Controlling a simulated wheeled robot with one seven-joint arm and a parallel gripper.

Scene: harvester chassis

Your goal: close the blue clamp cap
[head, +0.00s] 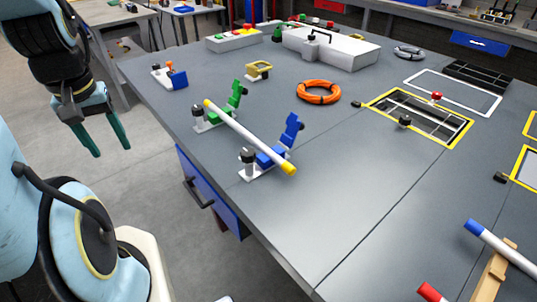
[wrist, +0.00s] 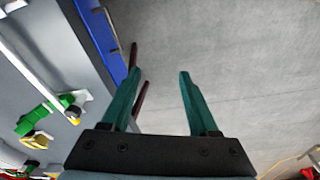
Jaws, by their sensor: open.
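The blue clamp (head: 270,158) stands near the table's left edge in the head view. Its blue cap (head: 291,130) is raised and tilted up, apart from the rod. A white rod (head: 245,133) with yellow ends lies across the blue clamp and a green clamp (head: 213,119). The green cap (head: 238,92) is also raised. My gripper (head: 111,150) is off the table's left side, well left of both clamps, with its teal fingers apart and empty. In the wrist view my gripper (wrist: 160,72) faces the floor; the green clamp (wrist: 40,118) shows at left.
A blue drawer (head: 209,188) with a dark handle is under the table edge, below the blue clamp. An orange ring (head: 318,92) and a yellow-framed grid (head: 425,115) lie farther right. The table's front middle is clear. Floor lies under my gripper.

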